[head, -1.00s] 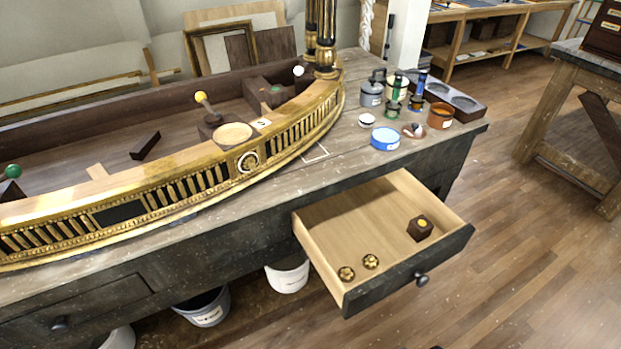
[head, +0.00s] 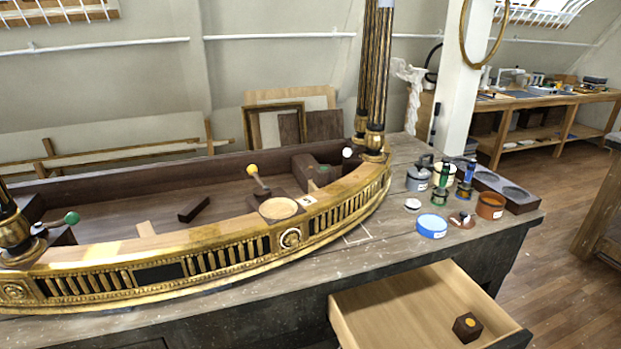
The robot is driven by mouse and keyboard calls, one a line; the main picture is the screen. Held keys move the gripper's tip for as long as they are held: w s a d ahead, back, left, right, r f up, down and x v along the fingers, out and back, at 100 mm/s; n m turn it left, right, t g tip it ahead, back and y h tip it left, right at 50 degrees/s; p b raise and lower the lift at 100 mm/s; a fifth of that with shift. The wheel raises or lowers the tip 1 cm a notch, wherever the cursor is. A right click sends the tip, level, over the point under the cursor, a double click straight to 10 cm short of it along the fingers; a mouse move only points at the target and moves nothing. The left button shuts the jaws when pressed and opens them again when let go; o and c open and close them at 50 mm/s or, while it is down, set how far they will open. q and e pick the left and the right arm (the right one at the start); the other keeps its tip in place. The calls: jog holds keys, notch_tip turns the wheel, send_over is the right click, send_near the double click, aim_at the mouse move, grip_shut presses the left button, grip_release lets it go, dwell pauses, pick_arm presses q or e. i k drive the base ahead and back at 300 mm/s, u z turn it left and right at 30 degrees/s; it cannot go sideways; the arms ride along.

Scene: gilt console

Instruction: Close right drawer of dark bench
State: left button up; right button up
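The dark bench (head: 270,282) runs across the view with a worn grey-brown top. Its right drawer (head: 385,305) is pulled out, showing a pale wooden inside. A small dark block with a yellow dot (head: 467,326) lies in it. The drawer's lower front part and its knob are cut off by the bottom edge of the picture. Neither of my grippers shows in the head view.
A gilt curved console (head: 225,255) stands on the bench. Paint pots, a blue tin (head: 432,226) and a dark tray (head: 507,192) sit at the bench's right end. Open wooden floor (head: 560,230) lies to the right.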

aim_at(417, 309)
jog(key=z, duration=2.6)
jog(key=k, duration=0.85)
jog(key=u, duration=1.4)
jog(key=i, duration=0.5)
jog(key=z, duration=0.05)
